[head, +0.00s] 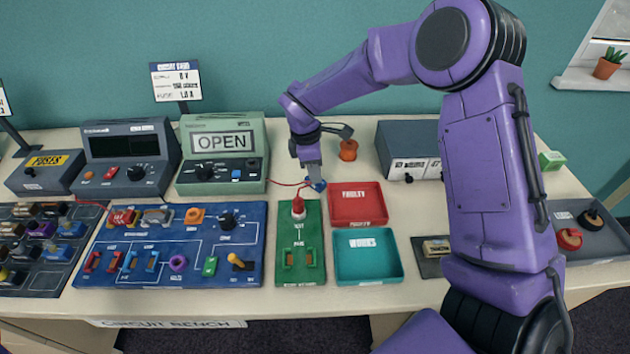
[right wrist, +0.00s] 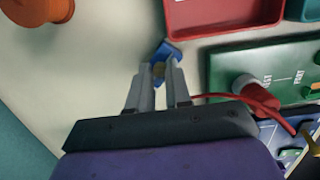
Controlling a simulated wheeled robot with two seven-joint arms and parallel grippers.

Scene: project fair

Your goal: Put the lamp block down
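My right gripper (head: 313,172) reaches down over the bench between the green meter and the red tray. In the right wrist view its two fingers (right wrist: 158,85) are close around a small blue block (right wrist: 165,52) with a tan part in its middle, which I take to be the lamp block. The block also shows in the head view (head: 319,185) at the fingertips, just off the red tray's far left corner. The fingers hide part of it. I cannot tell whether its underside touches the bench. My left gripper is not in view.
The red FAULTY tray (head: 370,220) and teal WORKS tray (head: 390,273) look empty. The green test board (head: 312,268) carries a red plug (head: 298,208) with a red lead. A blue circuit board (head: 130,278), green OPEN meter (head: 222,188) and orange spool (head: 348,150) stand around.

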